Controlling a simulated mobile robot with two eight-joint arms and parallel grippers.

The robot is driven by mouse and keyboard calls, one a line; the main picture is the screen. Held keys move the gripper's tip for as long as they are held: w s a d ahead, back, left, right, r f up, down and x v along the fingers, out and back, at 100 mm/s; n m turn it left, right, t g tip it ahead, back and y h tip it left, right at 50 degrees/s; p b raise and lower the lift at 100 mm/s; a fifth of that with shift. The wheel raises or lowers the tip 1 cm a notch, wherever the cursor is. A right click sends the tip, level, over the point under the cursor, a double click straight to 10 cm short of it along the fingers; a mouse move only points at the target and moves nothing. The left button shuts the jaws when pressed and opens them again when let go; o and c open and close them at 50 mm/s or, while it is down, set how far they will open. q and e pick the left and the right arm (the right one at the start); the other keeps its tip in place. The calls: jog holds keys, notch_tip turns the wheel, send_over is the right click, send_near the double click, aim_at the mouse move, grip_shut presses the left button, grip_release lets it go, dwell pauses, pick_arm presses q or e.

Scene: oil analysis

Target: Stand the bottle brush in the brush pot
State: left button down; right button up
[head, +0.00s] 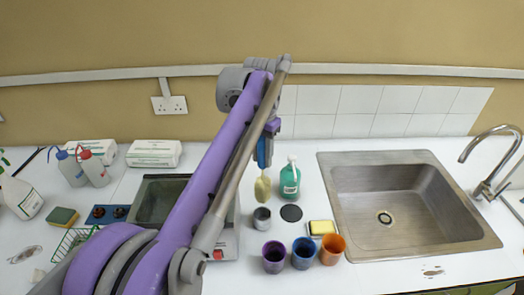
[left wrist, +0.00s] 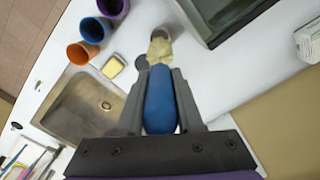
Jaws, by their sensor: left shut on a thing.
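My left gripper (head: 266,146) is shut on the blue handle of the bottle brush (head: 262,188), which hangs with its pale yellow bristles down. The left wrist view also shows the blue handle of the brush (left wrist: 160,100) between the fingers of the left gripper (left wrist: 159,74). A small grey pot (head: 262,219) stands on the counter just below the bristles in the head view. In the left wrist view the bristles partly cover this pot. Whether the bristle tip is over its mouth I cannot tell. My right gripper is not in view.
Purple (head: 274,257), blue (head: 303,253) and orange (head: 332,248) cups stand in front of the grey pot. A green bottle (head: 290,181), black disc (head: 291,213) and yellow sponge (head: 322,228) are close by. The sink (head: 468,236) lies right, a grey bath (head: 150,205) left.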

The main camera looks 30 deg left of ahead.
aim_at(262, 180)
pick_arm(q)
jog(key=shift+f+b, duration=1.45)
jog(key=shift+f, duration=1.55)
jog(key=shift+f+b, duration=1.05)
jog(key=shift+f, duration=1.35)
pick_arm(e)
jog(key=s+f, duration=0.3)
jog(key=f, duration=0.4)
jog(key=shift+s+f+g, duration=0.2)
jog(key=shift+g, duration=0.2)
pick_arm(q)
jog(key=shift+c, duration=2.4)
grip_release()
jog(key=shift+r, duration=0.1)
notch_tip(262, 180, up, 11)
jog(key=shift+f+p, duration=0.15)
jog(key=shift+p, duration=0.5)
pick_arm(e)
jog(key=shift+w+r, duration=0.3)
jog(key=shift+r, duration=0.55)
